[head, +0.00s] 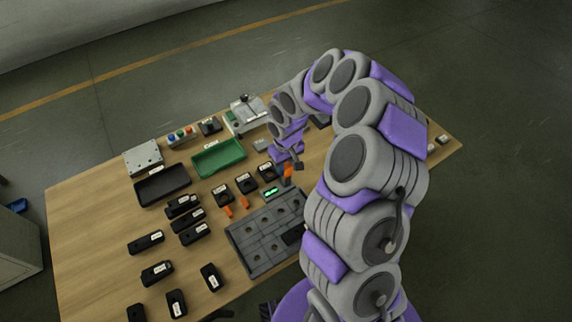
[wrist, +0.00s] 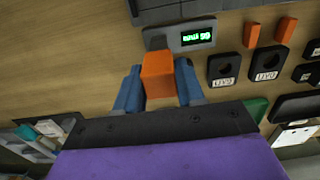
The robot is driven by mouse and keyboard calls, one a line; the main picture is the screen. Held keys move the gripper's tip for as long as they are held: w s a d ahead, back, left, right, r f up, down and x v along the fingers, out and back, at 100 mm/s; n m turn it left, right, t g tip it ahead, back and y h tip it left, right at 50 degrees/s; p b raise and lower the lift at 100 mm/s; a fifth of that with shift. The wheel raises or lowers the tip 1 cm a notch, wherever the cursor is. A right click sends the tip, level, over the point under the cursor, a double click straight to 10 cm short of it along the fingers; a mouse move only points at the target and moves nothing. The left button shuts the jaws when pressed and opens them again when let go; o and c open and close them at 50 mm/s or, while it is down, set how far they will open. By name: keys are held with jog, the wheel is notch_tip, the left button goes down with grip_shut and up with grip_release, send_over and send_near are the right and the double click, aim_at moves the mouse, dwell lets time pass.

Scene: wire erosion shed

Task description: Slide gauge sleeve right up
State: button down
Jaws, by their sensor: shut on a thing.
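A grey gauge (wrist: 192,36) with a lit green display (wrist: 197,38) lies on the wooden table; in the head view the display (head: 271,192) glows just left of my gripper (head: 292,167). An orange block-like piece (wrist: 158,75) stands at one end of the gauge, and it also shows in the head view (head: 288,170). In the wrist view my gripper (wrist: 158,92) has its blue-grey fingers on both sides of this piece, shut on it. I cannot tell whether the piece touches the gauge. No part is marked as the right sleeve.
Two loose orange pieces (head: 228,211) and black holed blocks (head: 222,195) lie left of the gauge. A grey fixture plate (head: 265,235) is in front. A green tray (head: 218,157) and a black tray (head: 163,185) stand behind. Several black labelled parts lie at the left.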

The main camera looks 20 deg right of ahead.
jog(key=shift+r+p, duration=0.85)
jog(key=shift+r, duration=0.1)
jog(key=shift+w, duration=0.1)
jog(key=c, duration=1.1)
grip_release()
jog(key=shift+o, duration=1.7)
notch_tip(320, 180, up, 17)
jog(key=p, duration=0.3)
